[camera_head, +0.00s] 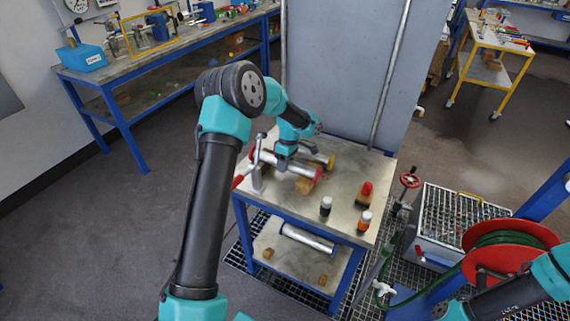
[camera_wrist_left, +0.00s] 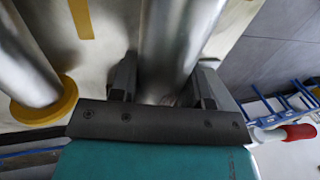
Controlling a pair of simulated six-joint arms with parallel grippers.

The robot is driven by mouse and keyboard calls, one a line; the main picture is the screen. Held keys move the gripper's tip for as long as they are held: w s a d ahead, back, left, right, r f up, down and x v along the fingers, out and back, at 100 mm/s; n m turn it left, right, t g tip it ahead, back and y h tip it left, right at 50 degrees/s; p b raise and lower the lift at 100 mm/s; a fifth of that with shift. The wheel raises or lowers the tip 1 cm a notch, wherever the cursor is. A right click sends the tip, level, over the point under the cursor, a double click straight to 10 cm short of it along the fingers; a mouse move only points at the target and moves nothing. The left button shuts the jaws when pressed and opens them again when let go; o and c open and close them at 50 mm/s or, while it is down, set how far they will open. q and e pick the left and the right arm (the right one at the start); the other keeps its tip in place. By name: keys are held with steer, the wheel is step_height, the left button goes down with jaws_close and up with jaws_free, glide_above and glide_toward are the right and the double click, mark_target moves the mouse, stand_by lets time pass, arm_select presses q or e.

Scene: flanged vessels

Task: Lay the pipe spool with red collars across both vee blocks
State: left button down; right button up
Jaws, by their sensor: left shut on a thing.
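The pipe spool with red collars (camera_head: 300,168) is a silver tube on the table, one red collar at its right end and some red at its left end. My left gripper (camera_head: 285,153) is shut on its middle from above; in the left wrist view the fingers (camera_wrist_left: 163,85) straddle the silver tube (camera_wrist_left: 175,40). A brown wooden block (camera_head: 304,186), possibly a vee block, shows under or beside the spool's right end. I cannot tell whether they touch. A second vee block is not clearly seen. My right gripper is out of view.
A yellow-collared spool (camera_head: 322,158) lies just behind, its yellow collar (camera_wrist_left: 45,108) left in the wrist view. A clamp-like stand (camera_head: 257,175) is at the table's left edge. The table's right part (camera_head: 350,175) has free room.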

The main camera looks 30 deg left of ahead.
arm_select(q)
steer(key=c, duration=0.5)
jaws_free()
steer(key=shift+f, duration=0.1)
steer(key=v, duration=1.7)
steer(key=shift+r, duration=0.25)
steer(key=shift+w, duration=0.1)
